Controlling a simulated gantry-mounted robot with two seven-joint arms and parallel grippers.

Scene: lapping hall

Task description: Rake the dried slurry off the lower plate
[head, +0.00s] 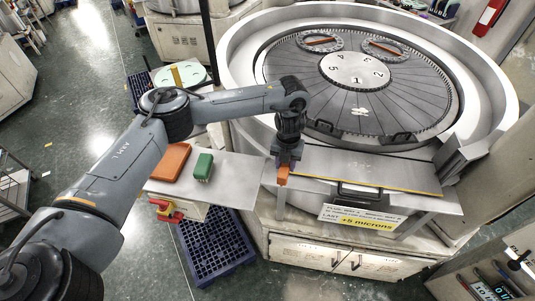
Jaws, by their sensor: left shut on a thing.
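The lower plate (297,73) is a large dark round disc with radial grooves, set inside a wide pale ring-shaped basin. A silver numbered disc (354,72) sits at its middle, and two round carriers (319,41) with orange-brown strips lie towards its back. Dried slurry is hard to make out at this size; a few pale marks show near the front of the plate. My left gripper (285,167) points down at the front left of the basin, shut on an orange piece (283,180). Whatever else belongs to that piece is hidden. My right gripper is out of view.
An orange block (171,161) and a green block (203,167) lie on the grey side shelf (232,178). A grey front ledge (370,172) with a yellow edge is mostly clear. Dark handles (398,139) stand at the plate's front edge.

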